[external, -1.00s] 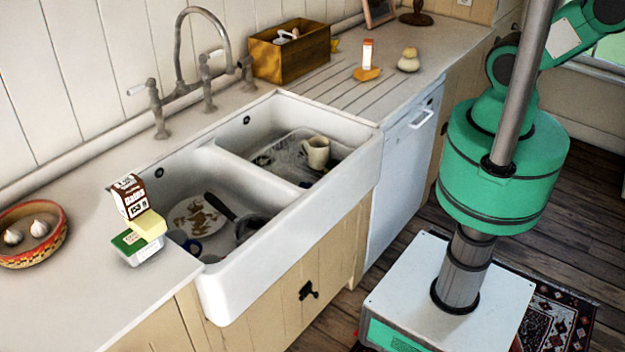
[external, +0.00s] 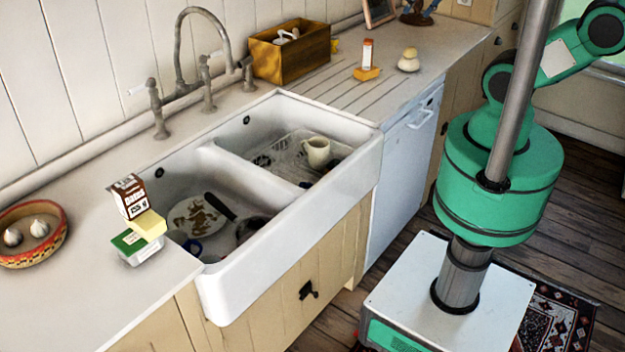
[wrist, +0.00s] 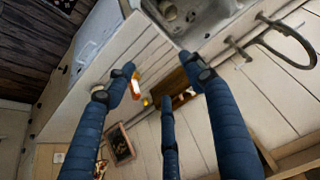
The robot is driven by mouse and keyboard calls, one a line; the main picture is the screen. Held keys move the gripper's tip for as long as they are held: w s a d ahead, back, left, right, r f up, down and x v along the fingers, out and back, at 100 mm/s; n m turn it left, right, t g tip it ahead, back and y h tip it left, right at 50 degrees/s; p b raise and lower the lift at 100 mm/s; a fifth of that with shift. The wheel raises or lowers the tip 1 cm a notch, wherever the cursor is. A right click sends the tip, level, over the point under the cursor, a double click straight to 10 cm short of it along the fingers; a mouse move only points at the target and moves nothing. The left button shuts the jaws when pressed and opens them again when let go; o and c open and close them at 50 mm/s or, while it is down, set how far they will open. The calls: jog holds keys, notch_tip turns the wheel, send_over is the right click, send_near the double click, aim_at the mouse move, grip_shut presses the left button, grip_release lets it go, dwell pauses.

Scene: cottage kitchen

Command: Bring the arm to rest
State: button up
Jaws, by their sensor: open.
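My gripper (wrist: 160,78) is open in the wrist view, with its blue fingers spread apart and nothing held between them. The rest of my gripper is out of the external picture. My green arm stands at the right, on its white base, and its upper links bend out of the top right.
The double sink (external: 285,255) holds dishes and a mug (external: 316,152). A wooden box (external: 290,52), an orange-and-white bottle (external: 367,52) and a picture frame (external: 379,11) stand on the far counter. Cartons (external: 131,196) and a bowl (external: 60,236) are at near left.

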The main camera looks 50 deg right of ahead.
jog(key=shift+f+b, duration=1.25)
jog(key=shift+f, duration=0.5)
